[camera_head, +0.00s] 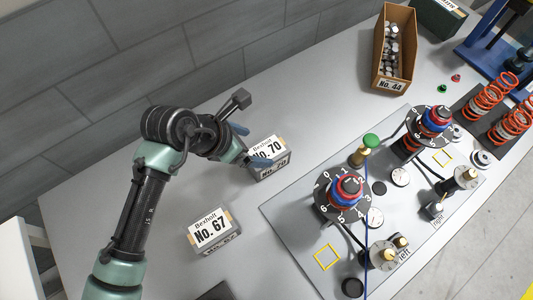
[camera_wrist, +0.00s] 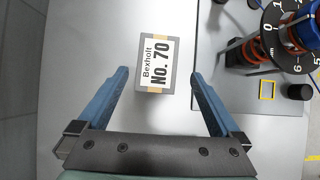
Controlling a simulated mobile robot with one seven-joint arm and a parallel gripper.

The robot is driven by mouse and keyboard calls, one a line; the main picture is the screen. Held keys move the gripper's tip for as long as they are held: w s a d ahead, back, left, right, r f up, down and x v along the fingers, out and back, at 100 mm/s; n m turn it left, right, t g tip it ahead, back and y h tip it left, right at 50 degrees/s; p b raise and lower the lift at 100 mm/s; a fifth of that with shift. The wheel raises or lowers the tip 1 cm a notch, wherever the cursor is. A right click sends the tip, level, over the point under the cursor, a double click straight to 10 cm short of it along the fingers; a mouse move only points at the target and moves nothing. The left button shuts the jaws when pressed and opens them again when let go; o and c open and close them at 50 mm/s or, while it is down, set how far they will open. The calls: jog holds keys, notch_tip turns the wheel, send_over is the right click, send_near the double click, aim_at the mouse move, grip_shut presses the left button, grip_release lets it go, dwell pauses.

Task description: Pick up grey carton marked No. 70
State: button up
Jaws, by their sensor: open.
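The grey carton marked No. 70 (camera_head: 270,172) stands on the light grey table, its white Bexholt label facing up. In the wrist view the carton (camera_wrist: 157,62) lies ahead of my gripper, in line with the gap between the fingers. My gripper (camera_wrist: 160,76) is open, with one blue finger to each side and nothing held. In the head view my gripper (camera_head: 254,146) is right at the carton, and part of the carton is hidden behind a finger. Whether a finger touches the carton I cannot tell.
A similar carton marked No. 67 (camera_head: 211,232) stands nearer on the table. A fixture plate (camera_head: 288,222) with dials, knobs and coil springs lies to the right. An open brown box marked No. 44 (camera_head: 378,72) holds metal parts at the back. A grey wall (camera_head: 180,50) runs behind the table.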

aim_at(269, 150)
jog(key=x, duration=0.5)
jog(key=shift+w+d+f, duration=0.1)
jog(key=shift+d+f, duration=0.05)
jog(key=shift+f, duration=0.2)
jog(key=shift+a+x, duration=0.2)
jog(key=shift+x, duration=1.2)
jog(key=shift+a+x, duration=0.15)
jog(key=shift+x, duration=1.25)
jog(key=shift+f, duration=0.1)
jog(key=c, duration=1.5)
